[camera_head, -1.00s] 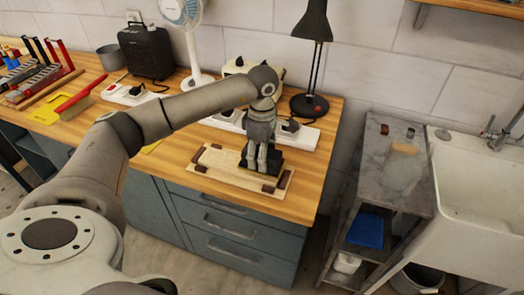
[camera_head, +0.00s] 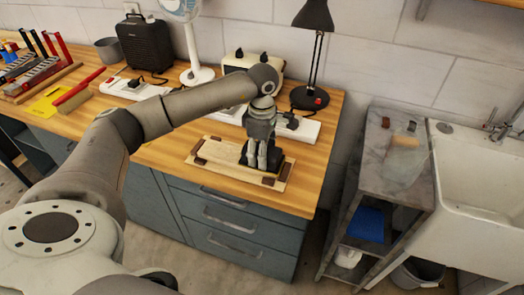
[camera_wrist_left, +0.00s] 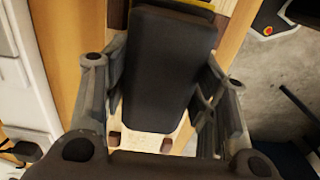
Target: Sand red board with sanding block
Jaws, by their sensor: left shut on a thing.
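My left gripper (camera_head: 257,166) is shut on a dark sanding block (camera_wrist_left: 170,70), with a finger on each side of it. In the head view the block (camera_head: 277,159) is low over the right part of a pale wooden board (camera_head: 222,156) and seems to rest on it. The board looks pale, not red, and has dark brown pieces at its corners. It lies near the front edge of the bench. In the wrist view a strip of the board (camera_wrist_left: 145,143) shows below the block; the block hides much of the rest. My right gripper is not in view.
A power strip (camera_head: 300,130), a black lamp (camera_head: 310,98) and a cream toaster-like appliance (camera_head: 240,62) stand behind the board. A fan (camera_head: 197,75) and black box (camera_head: 146,47) stand further left. A grey shelf unit (camera_head: 385,160) and sink (camera_head: 480,190) stand right, across a floor gap.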

